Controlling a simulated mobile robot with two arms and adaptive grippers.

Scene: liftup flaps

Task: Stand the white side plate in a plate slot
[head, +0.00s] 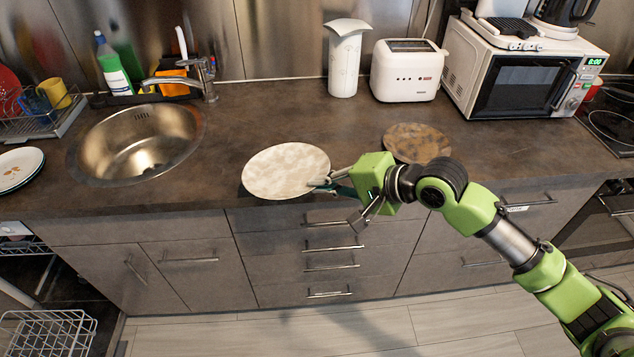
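A round off-white plate (286,170) with a mottled surface lies flat, or nearly so, at the front edge of the counter. My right gripper (338,203) is at its right rim. One finger reaches over or against the rim; the other looks splayed lower, in front of the counter edge. The gripper looks open; whether it touches the plate is hard to tell. A wire dish rack (62,122) stands at the far left, holding a red plate (8,85) and mugs; its slots are too small to make out. My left gripper is not in view.
Patterned white plates (20,165) lie left of the sink (138,143). A brown mottled plate (416,143) lies behind my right wrist. A toaster (408,70), white canister (345,60) and microwave (520,80) stand at the back. The counter between sink and off-white plate is clear.

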